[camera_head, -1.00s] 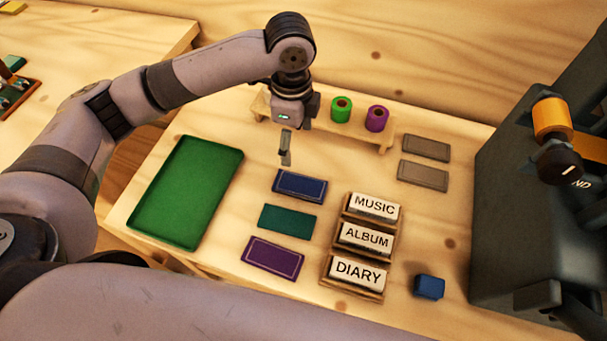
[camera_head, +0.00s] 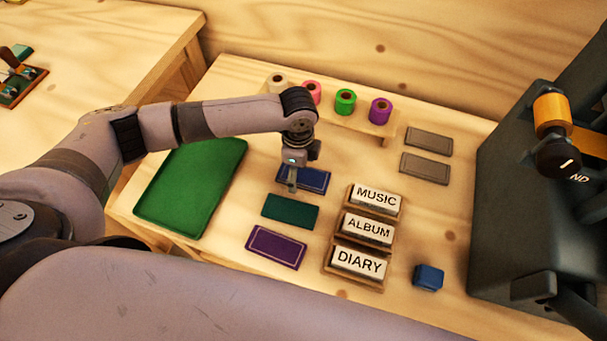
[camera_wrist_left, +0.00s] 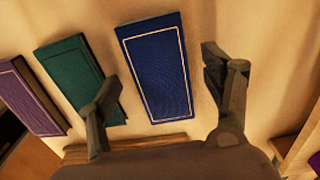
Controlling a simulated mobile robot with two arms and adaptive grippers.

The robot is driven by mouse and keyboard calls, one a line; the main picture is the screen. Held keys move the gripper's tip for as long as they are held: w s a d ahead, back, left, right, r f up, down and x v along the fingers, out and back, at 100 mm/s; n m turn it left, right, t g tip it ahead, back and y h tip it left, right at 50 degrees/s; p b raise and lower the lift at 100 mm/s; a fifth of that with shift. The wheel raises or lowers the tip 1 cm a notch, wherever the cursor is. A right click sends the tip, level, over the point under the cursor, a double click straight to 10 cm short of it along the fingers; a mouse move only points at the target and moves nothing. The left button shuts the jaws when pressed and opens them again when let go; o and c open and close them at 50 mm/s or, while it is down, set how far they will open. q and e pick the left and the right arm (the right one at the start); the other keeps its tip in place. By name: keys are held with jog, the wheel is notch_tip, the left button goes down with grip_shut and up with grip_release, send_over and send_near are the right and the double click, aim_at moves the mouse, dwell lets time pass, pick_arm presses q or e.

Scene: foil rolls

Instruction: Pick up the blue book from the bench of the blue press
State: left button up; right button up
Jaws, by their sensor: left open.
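The blue book (camera_head: 316,179) lies flat on the light wooden bench (camera_head: 450,215), at the back of a row of three books. My left gripper (camera_head: 292,184) is just above its left part and hides some of it. In the left wrist view the blue book (camera_wrist_left: 157,72), with a pale border line, shows between the spread fingers of the left gripper (camera_wrist_left: 168,78). The fingers are open and hold nothing. My right gripper is not in view.
A teal book (camera_head: 290,211) and a purple book (camera_head: 276,247) lie in front. A green tray (camera_head: 190,195) is left, label blocks (camera_head: 366,230) right. Foil rolls (camera_head: 345,102) stand behind. A dark machine (camera_head: 525,200) stands far right, near a small blue block (camera_head: 428,277).

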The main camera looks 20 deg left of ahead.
pick_arm(q)
jog(key=shift+f, duration=0.35)
jog(key=c, duration=1.3)
